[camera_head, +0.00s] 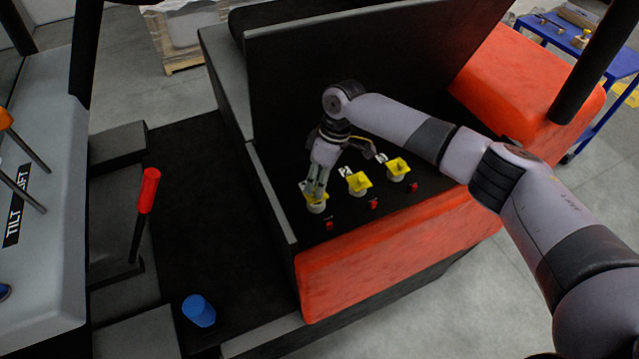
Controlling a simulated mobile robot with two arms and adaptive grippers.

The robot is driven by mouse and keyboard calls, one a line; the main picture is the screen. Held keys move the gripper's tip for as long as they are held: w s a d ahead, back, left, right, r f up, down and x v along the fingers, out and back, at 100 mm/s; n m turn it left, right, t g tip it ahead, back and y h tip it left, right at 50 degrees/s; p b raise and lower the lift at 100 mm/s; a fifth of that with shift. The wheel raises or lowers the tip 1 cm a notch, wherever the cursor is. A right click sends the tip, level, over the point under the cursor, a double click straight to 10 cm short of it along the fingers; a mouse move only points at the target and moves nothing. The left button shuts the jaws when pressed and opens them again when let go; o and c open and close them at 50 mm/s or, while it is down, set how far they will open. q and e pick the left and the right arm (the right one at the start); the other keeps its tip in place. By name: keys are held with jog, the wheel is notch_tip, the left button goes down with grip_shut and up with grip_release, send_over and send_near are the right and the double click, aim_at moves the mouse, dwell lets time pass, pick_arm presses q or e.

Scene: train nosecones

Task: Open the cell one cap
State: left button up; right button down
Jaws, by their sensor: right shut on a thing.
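Three yellow caps sit in a row on the black panel. The cell one cap (317,205) is the leftmost, on a pale round base, and my gripper partly hides it. The middle yellow cap (358,183) and the right yellow cap (397,169) stand beside it, each with a white number label. My right gripper (318,192) comes down from above and is shut on the leftmost yellow cap. My left gripper is not in view.
Small red parts (374,205) sit in front of the caps. A black upright panel (340,50) rises behind. A red-handled lever (148,190) and a blue cylinder (198,310) stand at the left. Red padded blocks (400,250) flank the black panel.

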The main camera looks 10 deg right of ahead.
jog(key=shift+w+r, duration=0.1)
jog(key=shift+w, duration=0.05)
dwell(0.3)
jog(key=c, duration=1.5)
grip_release()
jog(key=shift+o, duration=0.2)
